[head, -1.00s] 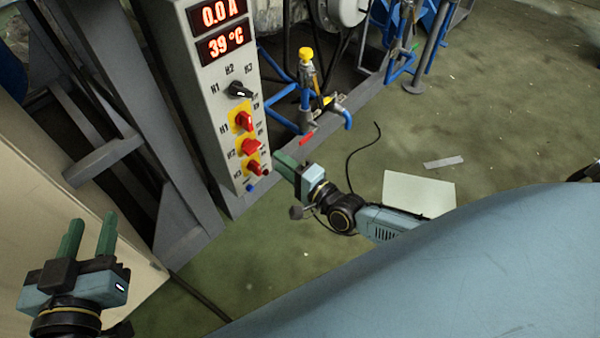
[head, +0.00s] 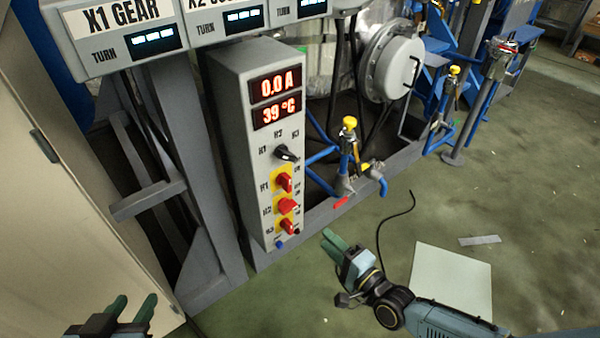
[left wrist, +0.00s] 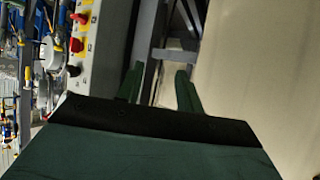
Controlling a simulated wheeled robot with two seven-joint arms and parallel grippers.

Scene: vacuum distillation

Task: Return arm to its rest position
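My left gripper (head: 133,300) is at the lower left of the head view. Its two green fingers are apart, with nothing between them. They also stand apart and empty in the left wrist view (left wrist: 160,82). My right gripper (head: 328,236) is in front of the control box (head: 262,165), low and to its right, not touching it. Its green fingers lie close together, with nothing seen in them. The right arm (head: 445,322) comes in from the lower right. The control box shows 0.0 A and 39 °C, with a black selector (head: 285,153) above several red knobs.
A grey metal frame (head: 205,270) stands left of the box, and a beige cabinet (head: 60,220) is at the far left. Blue pipes with a yellow-topped valve (head: 349,122) are behind the right gripper. A pale sheet (head: 450,280) lies on the open floor at right.

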